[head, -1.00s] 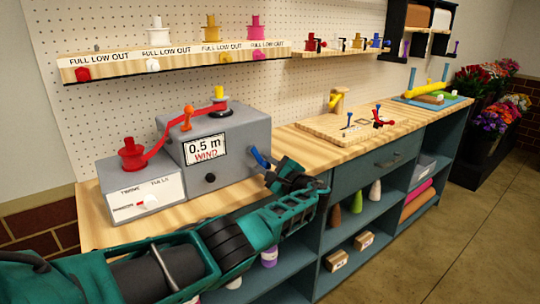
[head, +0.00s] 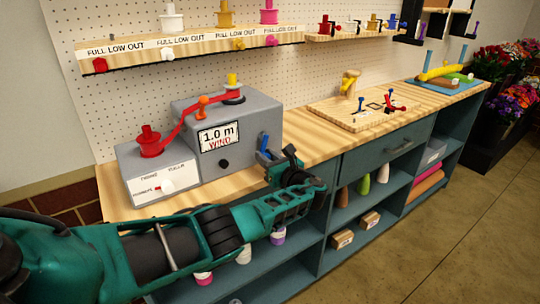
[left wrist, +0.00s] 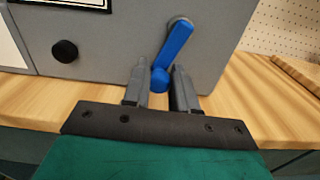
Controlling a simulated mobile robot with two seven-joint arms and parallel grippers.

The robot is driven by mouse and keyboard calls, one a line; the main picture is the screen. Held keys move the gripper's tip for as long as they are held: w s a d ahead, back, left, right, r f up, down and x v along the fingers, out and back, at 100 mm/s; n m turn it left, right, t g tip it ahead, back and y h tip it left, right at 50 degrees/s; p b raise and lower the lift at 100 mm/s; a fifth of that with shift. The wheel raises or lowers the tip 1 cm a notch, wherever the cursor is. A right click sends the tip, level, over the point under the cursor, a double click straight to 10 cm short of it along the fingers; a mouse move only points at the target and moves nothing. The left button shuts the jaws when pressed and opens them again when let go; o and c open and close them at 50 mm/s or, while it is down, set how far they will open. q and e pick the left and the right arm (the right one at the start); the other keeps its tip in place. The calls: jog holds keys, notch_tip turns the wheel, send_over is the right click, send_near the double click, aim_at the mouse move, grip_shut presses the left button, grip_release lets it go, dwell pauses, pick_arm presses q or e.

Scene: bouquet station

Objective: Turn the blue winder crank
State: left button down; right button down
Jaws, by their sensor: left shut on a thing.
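The blue winder crank (head: 264,142) is on the front of the grey winder box (head: 185,110), at its right end. In the left wrist view the blue crank arm (left wrist: 177,48) slants from its pivot at the upper right down to a rounded blue knob. My left gripper (head: 274,160) is at the crank; in the left wrist view its two fingers (left wrist: 160,72) stand on either side of the knob, shut on it. The winder's display (head: 219,136) reads "1.0 m WIND". My right gripper is not in view.
A red spool (head: 149,143) sits on the lower box, with a red ribbon running up past an orange guide. A black knob (left wrist: 64,51) is on the box front, left of the crank. A wooden board (head: 345,118) with small tools lies farther right on the bench.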

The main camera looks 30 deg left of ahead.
pick_arm(q)
jog(key=shift+s+a+m, duration=0.15)
jog(key=shift+s+m, duration=0.1)
jog(key=shift+m, duration=0.15)
jog(key=shift+r, duration=0.1)
jog(key=c, duration=0.9)
grip_release()
jog(key=shift+c, duration=0.2)
jog(key=shift+s+d, duration=0.15)
jog(key=shift+d, duration=0.35)
jog(key=v, duration=1.1)
jog(key=shift+s+d, duration=0.15)
jog(key=shift+d, duration=0.25)
